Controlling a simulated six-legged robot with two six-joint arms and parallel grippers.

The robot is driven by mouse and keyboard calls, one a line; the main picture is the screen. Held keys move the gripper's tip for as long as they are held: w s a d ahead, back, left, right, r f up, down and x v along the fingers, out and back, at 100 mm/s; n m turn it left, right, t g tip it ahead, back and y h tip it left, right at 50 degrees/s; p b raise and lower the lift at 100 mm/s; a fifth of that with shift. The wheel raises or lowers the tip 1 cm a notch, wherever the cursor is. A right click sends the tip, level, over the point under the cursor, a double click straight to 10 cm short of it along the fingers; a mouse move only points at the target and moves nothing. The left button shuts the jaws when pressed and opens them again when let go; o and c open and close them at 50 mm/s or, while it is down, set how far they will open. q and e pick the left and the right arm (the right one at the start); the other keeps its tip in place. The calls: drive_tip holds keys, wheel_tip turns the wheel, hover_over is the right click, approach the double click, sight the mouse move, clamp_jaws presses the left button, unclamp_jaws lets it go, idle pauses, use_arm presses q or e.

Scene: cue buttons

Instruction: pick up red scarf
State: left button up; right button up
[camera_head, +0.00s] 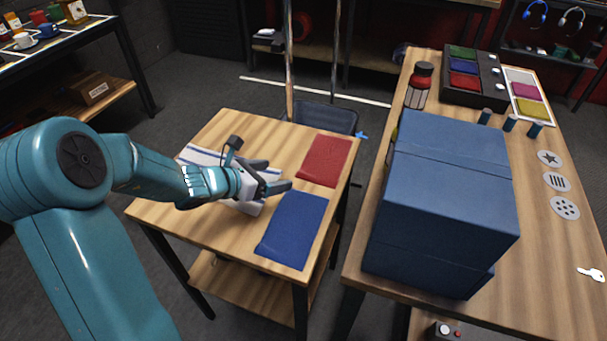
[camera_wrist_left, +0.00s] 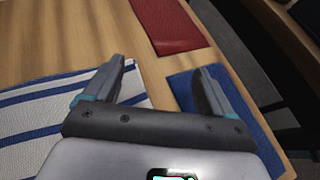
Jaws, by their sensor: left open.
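A red cloth (camera_head: 324,160), which looks like the red scarf, lies flat on the small wooden table (camera_head: 222,135) near its far right corner. It also shows at the top of the left wrist view (camera_wrist_left: 166,24). My left gripper (camera_head: 288,175) is open and empty, above the table, to the left of and nearer than the red cloth. In the left wrist view its two fingers (camera_wrist_left: 158,85) stand apart, with the red cloth beyond them. My right gripper is not in view.
A blue cloth (camera_head: 292,228) lies in front of the red one. A white and blue striped cloth (camera_head: 196,153) lies under and beside my left gripper. A large blue box (camera_head: 445,190) stands on the right table (camera_head: 560,260). A floor gap separates the tables.

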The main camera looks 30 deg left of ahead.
use_arm(q)
drive_tip(key=b+x, duration=0.2)
drive_tip(key=x, duration=0.3)
drive_tip(key=shift+f, duration=0.3)
drive_tip(key=shift+w+d+f+b, duration=0.1)
drive_tip(key=shift+w+b, duration=0.1)
drive_tip(key=shift+w, duration=0.2)
drive_tip(key=shift+w+d+f+b, duration=0.1)
drive_tip(key=shift+w+d+b, duration=0.1)
drive_tip(key=shift+w, duration=0.2)
drive_tip(key=shift+w, duration=0.1)
clamp_jaws()
wheel_tip(320, 180, up, 12)
drive_tip(key=p, duration=0.9)
